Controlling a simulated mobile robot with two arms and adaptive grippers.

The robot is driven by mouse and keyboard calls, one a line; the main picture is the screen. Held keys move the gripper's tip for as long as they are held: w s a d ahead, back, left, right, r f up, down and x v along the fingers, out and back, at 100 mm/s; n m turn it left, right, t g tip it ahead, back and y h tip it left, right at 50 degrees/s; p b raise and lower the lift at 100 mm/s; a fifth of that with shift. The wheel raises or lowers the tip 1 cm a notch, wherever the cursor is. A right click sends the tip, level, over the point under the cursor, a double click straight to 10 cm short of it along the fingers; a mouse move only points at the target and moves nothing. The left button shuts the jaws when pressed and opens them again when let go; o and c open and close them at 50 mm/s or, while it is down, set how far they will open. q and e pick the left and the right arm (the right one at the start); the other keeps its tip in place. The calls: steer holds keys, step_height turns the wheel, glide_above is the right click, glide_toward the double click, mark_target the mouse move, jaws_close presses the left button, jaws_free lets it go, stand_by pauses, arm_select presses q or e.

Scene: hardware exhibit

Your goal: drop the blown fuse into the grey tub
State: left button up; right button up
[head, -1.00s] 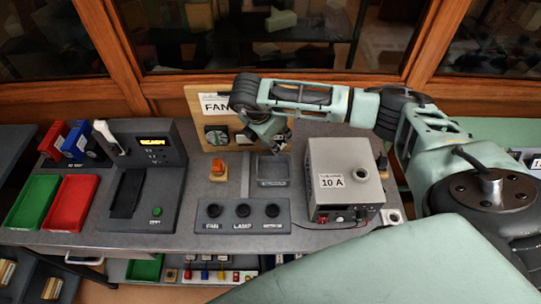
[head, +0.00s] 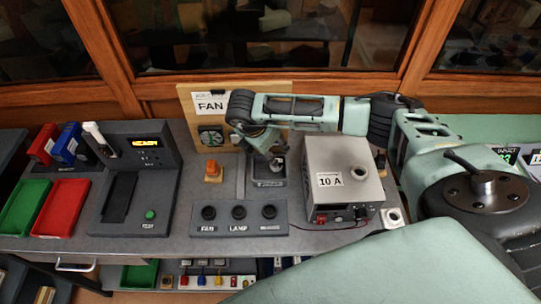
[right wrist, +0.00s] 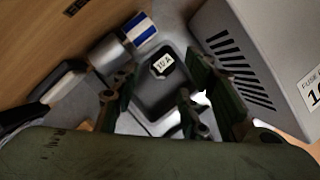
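The grey tub (head: 284,182) stands on the bench just left of the 10 A box. My right gripper (head: 268,152) is low over it in the head view. In the right wrist view my right gripper's fingers (right wrist: 160,95) are spread apart, with the tub's dark inside (right wrist: 152,98) showing between them. A small piece with a white 10 A label, which looks like the blown fuse (right wrist: 162,66), shows inside the tub, clear of the fingers. Whether it lies or stands I cannot tell. My left gripper is not in view.
The 10 A box (head: 346,163) stands close on the right. A FAN board (head: 196,103) is behind, an orange switch (head: 213,170) to the left, a knob panel (head: 239,217) in front. A blue-striped cylinder (right wrist: 140,29) shows beyond the tub. Green (head: 25,205) and red (head: 62,207) trays lie far left.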

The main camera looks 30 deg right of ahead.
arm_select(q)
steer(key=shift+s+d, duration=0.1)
arm_select(e)
steer(key=shift+o, duration=0.3)
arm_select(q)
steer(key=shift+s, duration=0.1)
arm_select(e)
steer(key=v, duration=1.2)
